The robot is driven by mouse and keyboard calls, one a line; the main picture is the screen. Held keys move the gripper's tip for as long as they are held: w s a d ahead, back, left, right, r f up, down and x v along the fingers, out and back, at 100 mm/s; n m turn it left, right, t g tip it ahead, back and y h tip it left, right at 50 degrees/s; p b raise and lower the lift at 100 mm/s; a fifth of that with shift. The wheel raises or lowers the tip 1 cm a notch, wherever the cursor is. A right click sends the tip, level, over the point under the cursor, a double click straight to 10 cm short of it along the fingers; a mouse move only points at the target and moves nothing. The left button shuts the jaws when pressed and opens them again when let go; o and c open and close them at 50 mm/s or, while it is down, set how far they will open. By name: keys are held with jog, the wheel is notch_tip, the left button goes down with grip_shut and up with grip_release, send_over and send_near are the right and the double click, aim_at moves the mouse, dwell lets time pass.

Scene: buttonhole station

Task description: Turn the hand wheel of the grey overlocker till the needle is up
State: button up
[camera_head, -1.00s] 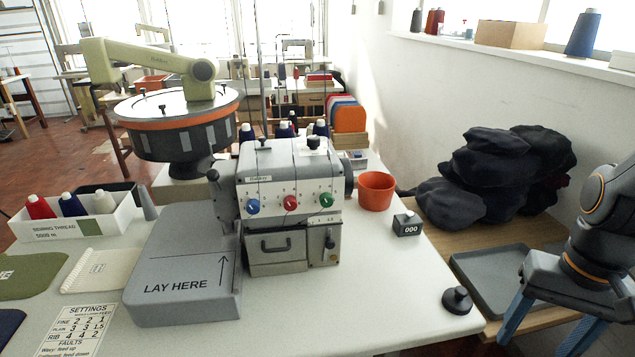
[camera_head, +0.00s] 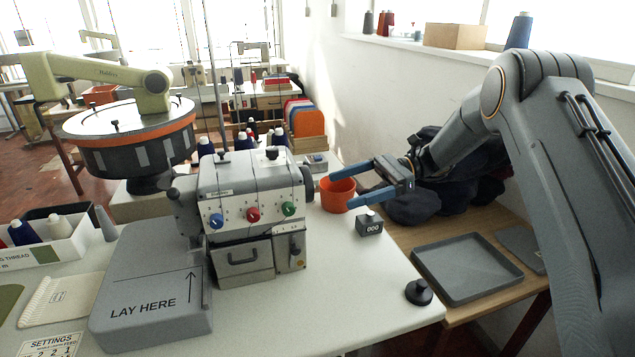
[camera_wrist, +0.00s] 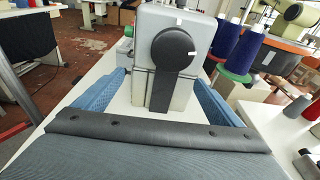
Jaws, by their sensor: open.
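The grey overlocker (camera_head: 240,195) stands on the pale table, with blue, red and green dials on its front. Its dark hand wheel (camera_head: 307,184) is on the right side, partly edge-on in the head view. In the wrist view the round black hand wheel (camera_wrist: 174,48) faces me, with a small white mark at its right edge and another on the housing above. My gripper (camera_head: 341,192) is open with blue fingers pointing at the wheel. In the wrist view its fingers (camera_wrist: 158,80) lie either side of the wheel, apart from it. I cannot make out the needle.
Thread cones (camera_wrist: 243,50) show at right in the wrist view. A grey tray (camera_head: 466,268) lies on the side bench.

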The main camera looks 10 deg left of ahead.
jog(key=s+a+r+g+y+p, duration=0.1)
jog(key=s+a+p, duration=0.1)
jog(key=a, duration=0.6)
jog(key=shift+y+p, duration=0.3)
jog(key=shift+p, duration=0.25)
jog(key=c, duration=1)
